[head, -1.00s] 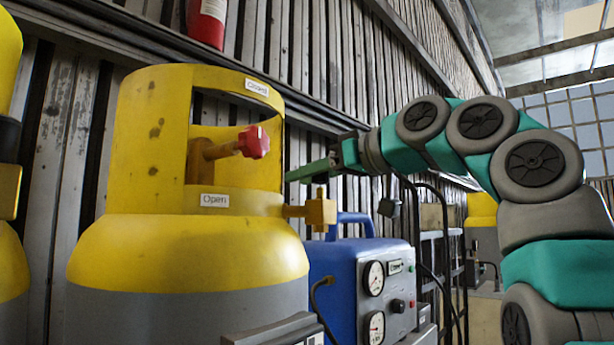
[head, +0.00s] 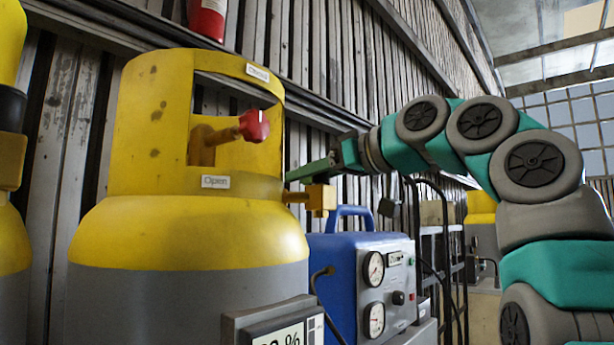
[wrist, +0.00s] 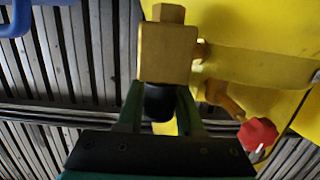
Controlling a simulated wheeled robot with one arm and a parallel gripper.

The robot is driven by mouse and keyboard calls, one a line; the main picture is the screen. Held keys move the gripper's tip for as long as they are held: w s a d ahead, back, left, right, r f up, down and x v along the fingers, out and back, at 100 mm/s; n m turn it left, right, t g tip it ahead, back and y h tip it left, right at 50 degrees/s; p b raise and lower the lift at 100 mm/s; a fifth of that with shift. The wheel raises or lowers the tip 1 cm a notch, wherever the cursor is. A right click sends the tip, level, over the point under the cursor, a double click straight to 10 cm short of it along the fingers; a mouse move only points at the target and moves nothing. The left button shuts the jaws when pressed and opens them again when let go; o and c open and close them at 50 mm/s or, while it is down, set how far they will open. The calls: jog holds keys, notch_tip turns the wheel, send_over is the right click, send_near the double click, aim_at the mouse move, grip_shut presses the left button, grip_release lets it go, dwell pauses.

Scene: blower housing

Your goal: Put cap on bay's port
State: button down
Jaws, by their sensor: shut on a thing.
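A black cap (wrist: 160,102) sits between the two green fingers of my gripper (wrist: 160,94) in the wrist view. My gripper is shut on it. In the head view the fingers (head: 303,172) reach left towards the yellow tank, just above its brass fitting (head: 321,198), and the cap cannot be made out. In the wrist view the brass fitting (wrist: 165,53) is right at the cap's end, with a hexagonal top. Cap and fitting overlap in the picture; I cannot tell whether they touch or are seated.
The yellow and grey tank (head: 185,240) carries a red valve knob (head: 254,126) and an "Open" label. A blue machine with gauges (head: 365,275) stands right of it. A display panel (head: 280,325) is in front. A slatted wall runs behind, close to the gripper.

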jog(key=shift+f, duration=0.2)
jog(key=shift+c, duration=2.4)
grip_release()
jog(key=shift+s+r, duration=0.1)
jog(key=shift+s, duration=0.05)
jog(key=v, duration=0.7)
jog(key=shift+d, duration=0.4)
